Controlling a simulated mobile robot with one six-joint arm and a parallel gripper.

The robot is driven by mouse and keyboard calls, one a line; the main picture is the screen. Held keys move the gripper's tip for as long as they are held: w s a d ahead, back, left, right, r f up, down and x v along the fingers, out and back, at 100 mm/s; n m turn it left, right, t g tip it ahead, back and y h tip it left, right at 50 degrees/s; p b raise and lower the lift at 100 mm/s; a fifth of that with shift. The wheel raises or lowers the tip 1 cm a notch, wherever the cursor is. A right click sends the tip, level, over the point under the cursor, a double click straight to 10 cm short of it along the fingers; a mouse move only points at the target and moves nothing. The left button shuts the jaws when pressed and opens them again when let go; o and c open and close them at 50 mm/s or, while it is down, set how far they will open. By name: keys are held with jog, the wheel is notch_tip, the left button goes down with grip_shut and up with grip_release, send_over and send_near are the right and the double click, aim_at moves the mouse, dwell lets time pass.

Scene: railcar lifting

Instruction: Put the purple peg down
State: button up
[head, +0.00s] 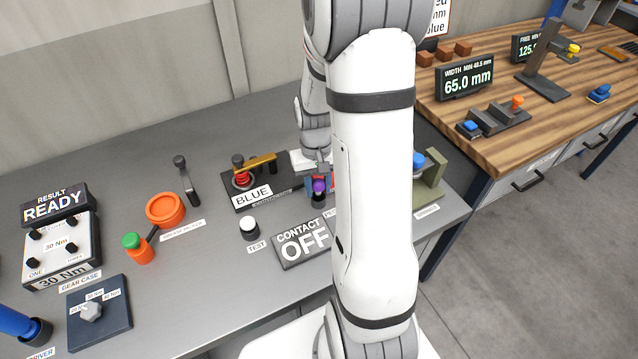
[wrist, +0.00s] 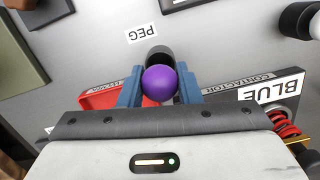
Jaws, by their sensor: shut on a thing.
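Whether the peg's lower end touches anything is hidden.
A red spring (head: 243,180) and yellow bar (head: 257,163) are on the board, beside a "BLUE" sign (head: 252,194). A "CONTACT OFF" display (head: 302,243) and white test button (head: 249,228) stand in front. A green bracket (head: 434,176) stands right. My arm hides part of the bench.

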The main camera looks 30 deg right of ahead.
jog(key=o, duration=1)
notch_tip(320, 180, up, 12)
jog(key=w, duration=0.1)
jog(key=s+a+r+n+t, duration=0.2)
jog(key=s+a+r+t, duration=0.2)
jog(key=s+a, duration=0.6)
jog(key=shift+s+r+t, duration=0.3)
jog(key=shift+s+r, duration=0.9)
jog(key=shift+s, duration=0.25)
jog(key=shift+a, duration=0.1)
